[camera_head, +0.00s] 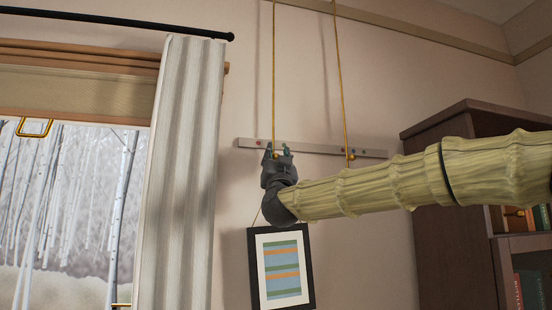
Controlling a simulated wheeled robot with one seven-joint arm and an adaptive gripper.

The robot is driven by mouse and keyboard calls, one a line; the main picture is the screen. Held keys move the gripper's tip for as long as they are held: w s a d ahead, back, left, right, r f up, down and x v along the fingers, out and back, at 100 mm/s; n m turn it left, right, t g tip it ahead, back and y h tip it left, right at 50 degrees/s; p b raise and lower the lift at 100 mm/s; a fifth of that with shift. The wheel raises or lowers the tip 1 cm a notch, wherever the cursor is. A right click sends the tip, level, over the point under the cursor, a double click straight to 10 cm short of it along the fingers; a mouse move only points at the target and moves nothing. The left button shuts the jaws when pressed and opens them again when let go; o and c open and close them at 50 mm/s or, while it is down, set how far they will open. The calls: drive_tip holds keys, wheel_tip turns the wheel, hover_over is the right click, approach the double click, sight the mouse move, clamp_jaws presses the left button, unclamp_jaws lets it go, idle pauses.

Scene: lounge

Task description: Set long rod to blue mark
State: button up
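Two thin golden rods hang down the wall, their tops out of view. I cannot tell which is the long rod. My gripper (277,152) points up at the left rod's lower end. Its fingertips stand apart on either side of the rod, with a gap visible; contact is unclear. My gripper hides part of the strip.
A framed striped picture (281,268) hangs just below my gripper. A pale curtain (182,170) and a window (60,200) with a brass handle (35,128) are at left. A dark bookcase (450,240) stands at right, behind my arm.

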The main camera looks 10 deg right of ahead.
drive_tip(key=shift+a+f, duration=0.1)
drive_tip(key=shift+f, duration=0.05)
drive_tip(key=shift+s+f, duration=0.1)
drive_tip(key=shift+f, duration=0.05)
drive_tip(key=v, duration=1.1)
drive_tip(key=shift+s+f, duration=0.15)
drive_tip(key=shift+s, duration=0.1)
